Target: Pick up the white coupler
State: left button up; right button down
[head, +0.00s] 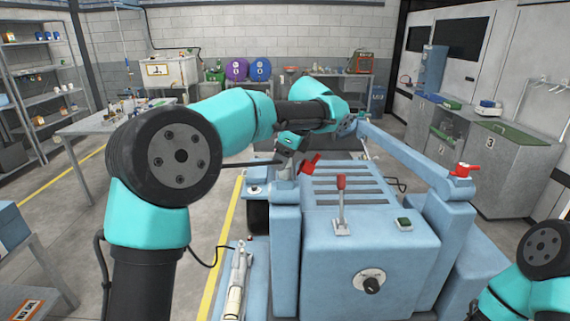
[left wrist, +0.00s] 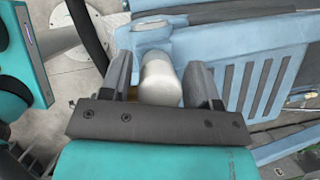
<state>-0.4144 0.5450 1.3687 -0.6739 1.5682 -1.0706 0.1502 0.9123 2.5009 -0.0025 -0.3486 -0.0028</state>
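The white coupler (left wrist: 160,80) is a smooth, pale, rounded cylinder in the left wrist view, between the two dark fingers of my left gripper (left wrist: 160,78). The fingers straddle it, with a narrow gap showing on its left side; the right finger is very close to it. In the head view my left gripper (head: 290,155) points down at the far left post of the blue machine (head: 330,235). The coupler is too small and covered there to make out clearly. My right gripper is out of the head view; only part of that arm shows at the lower right.
A red valve handle (head: 308,163) is close beside my left gripper. A red-knobbed lever (head: 341,185), a green button (head: 404,222) and a black dial (head: 371,285) are on the machine. Another red handle (head: 462,170) is at right. A worktable (head: 95,122) stands at left.

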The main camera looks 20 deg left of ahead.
pick_arm(q)
jog(key=c, duration=0.8)
jog(key=shift+r, duration=0.1)
jog(key=shift+r, duration=1.7)
jog(key=s+d, duration=0.1)
jog(key=s, duration=0.4)
jog(key=s+d+r, duration=0.1)
jog(key=s+d, duration=0.1)
jog(key=s, duration=0.3)
jog(key=s+d, duration=0.1)
jog(key=s, duration=0.4)
jog(key=shift+s+d+r, duration=0.2)
jog(key=shift+d+r, duration=0.05)
jog(key=shift+d, duration=0.05)
